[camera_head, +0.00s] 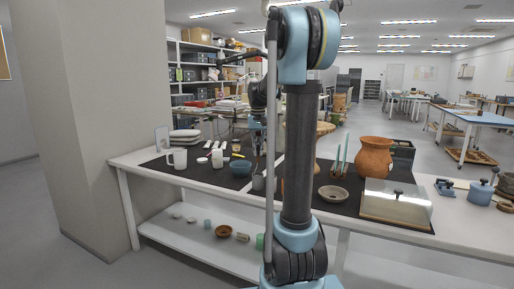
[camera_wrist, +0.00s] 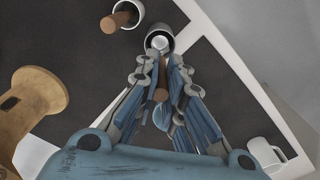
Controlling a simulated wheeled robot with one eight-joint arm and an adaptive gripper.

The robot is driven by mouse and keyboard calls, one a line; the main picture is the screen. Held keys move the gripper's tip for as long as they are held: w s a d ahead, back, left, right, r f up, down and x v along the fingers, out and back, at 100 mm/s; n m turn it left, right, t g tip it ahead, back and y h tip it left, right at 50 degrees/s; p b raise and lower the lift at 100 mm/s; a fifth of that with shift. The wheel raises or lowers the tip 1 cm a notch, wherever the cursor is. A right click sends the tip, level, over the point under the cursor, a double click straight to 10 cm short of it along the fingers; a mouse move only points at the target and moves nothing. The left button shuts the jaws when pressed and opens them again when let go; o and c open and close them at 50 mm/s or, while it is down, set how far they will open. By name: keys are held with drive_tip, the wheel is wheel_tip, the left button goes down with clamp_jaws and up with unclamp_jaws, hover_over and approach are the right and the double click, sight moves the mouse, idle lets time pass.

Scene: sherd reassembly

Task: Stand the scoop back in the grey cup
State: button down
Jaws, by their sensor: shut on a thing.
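My gripper (camera_wrist: 161,72) is shut on the scoop, whose brown handle (camera_wrist: 161,80) shows between the fingers in the wrist view. A grey cup (camera_wrist: 149,43) with a dark inside lies just past the fingertips in that view. A pale round shape shows within its rim; I cannot tell if it is the scoop's end or the cup's floor. In the head view a small grey cup (camera_head: 258,184) stands on the dark mat beside my arm. My gripper (camera_head: 258,148) hangs above the table there, mostly dark and small, and the scoop is not clear.
In the head view a blue bowl (camera_head: 240,168), terracotta jar (camera_head: 376,157) and clear-sided box (camera_head: 396,203) stand on the table.

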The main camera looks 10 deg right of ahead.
drive_tip(key=shift+f, duration=1.35)
drive_tip(key=c, duration=1.6)
unclamp_jaws()
wheel_tip(320, 180, up, 12)
drive_tip(key=shift+w+f, duration=0.1)
